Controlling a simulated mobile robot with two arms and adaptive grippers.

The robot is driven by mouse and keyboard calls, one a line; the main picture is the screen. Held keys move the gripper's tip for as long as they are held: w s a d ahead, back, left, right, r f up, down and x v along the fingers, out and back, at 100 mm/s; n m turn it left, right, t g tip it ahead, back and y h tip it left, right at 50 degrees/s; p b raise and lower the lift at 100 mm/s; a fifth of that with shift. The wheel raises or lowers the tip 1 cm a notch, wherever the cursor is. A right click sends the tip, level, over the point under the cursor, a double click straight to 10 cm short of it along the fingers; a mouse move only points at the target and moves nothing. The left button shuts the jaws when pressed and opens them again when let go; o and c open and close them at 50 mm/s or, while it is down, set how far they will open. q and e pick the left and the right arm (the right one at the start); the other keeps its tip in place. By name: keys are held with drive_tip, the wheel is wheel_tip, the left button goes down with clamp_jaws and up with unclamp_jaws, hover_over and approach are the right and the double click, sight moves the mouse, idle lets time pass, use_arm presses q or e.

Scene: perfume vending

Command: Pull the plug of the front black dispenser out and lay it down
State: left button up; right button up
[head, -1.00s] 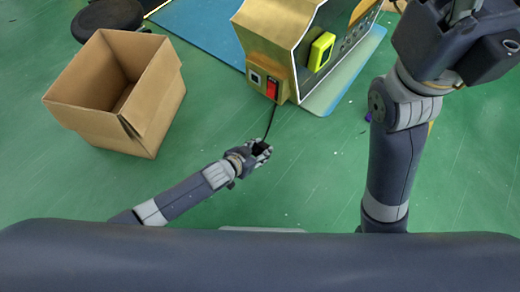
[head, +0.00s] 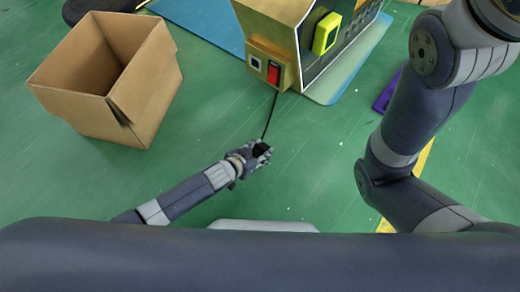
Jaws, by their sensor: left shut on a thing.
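A gold-coloured dispenser (head: 268,42) with a dark side panel stands at the top middle of the head view, its top cut off by the frame. Its lower front has a red switch (head: 273,73) and a small socket-like square (head: 255,63). A thin black cable (head: 270,115) runs from beside the switch down to my left gripper (head: 264,150). That gripper is shut on a small black plug (head: 261,149) at the cable's lower end, apart from the dispenser. The fingers partly hide the plug. My right gripper is out of view.
An open, empty-looking cardboard box (head: 112,118) stands on the green floor at left. A blue mat (head: 208,22) lies under and beside the dispenser. A purple object (head: 386,92) lies at right near a yellow floor line (head: 422,158). The floor around my left gripper is clear.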

use_arm(q)
drive_tip(key=shift+f, duration=0.1)
drive_tip(key=o, duration=1.2)
drive_tip(key=shift+c, duration=0.2)
drive_tip(key=shift+s+a, duration=0.15)
drive_tip(key=shift+s, duration=0.05)
drive_tip(key=v, duration=1.1)
drive_tip(key=shift+s+r, duration=0.2)
drive_tip(key=shift+r, duration=0.05)
